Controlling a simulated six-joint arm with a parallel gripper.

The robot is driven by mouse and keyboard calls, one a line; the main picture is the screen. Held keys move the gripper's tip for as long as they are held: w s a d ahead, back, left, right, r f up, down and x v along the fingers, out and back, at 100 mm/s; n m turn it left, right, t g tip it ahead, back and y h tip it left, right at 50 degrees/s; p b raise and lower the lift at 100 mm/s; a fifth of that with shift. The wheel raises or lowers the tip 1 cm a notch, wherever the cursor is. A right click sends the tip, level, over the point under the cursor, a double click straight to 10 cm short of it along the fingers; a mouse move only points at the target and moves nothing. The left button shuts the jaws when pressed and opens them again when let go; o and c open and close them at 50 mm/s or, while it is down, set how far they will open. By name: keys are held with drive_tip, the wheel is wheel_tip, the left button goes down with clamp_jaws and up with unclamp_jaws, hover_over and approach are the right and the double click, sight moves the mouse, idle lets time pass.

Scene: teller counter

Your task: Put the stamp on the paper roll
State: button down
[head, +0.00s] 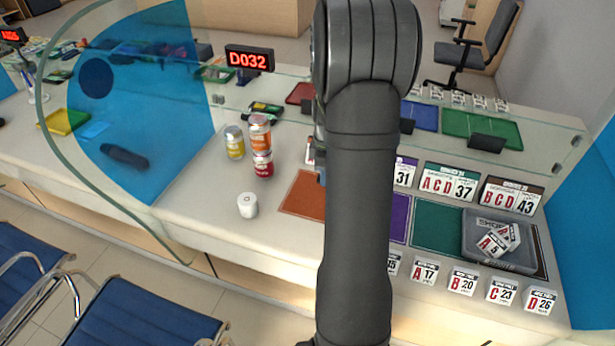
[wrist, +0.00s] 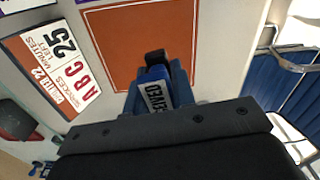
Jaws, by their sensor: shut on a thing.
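In the wrist view my gripper (wrist: 158,92) is shut on a blue stamp (wrist: 180,80) with a white label whose letters read in part "EIVED". The stamp is over or near the edge of an orange-brown mat; I cannot tell its height above the counter. In the head view my arm hides the gripper and nearly all of the stamp. The paper roll (head: 247,206), a short white cylinder, stands upright on the counter to the left of the orange-brown mat (head: 302,196). The roll does not show in the wrist view.
A grey tray (head: 480,250) with cards is at right. Counter around the roll is clear.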

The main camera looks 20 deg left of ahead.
drive_tip(key=shift+s+d+r, duration=0.1)
drive_tip(key=shift+d+r, duration=0.05)
drive_tip(key=shift+r, duration=0.25)
drive_tip(key=s+a+r+m, duration=0.2)
drive_tip(key=s+a+r, duration=0.45)
drive_tip(key=a, duration=0.35)
hover_over(247, 199)
wheel_tip(247, 199, down, 7)
drive_tip(key=shift+d+f, duration=0.15)
drive_tip(key=shift+f, duration=0.05)
drive_tip(key=shift+a+f, duration=0.2)
drive_tip(key=shift+f, duration=1.95)
drive_tip(key=c, duration=1.6)
unclamp_jaws()
drive_tip(key=shift+f, duration=0.15)
drive_tip(key=o, duration=0.4)
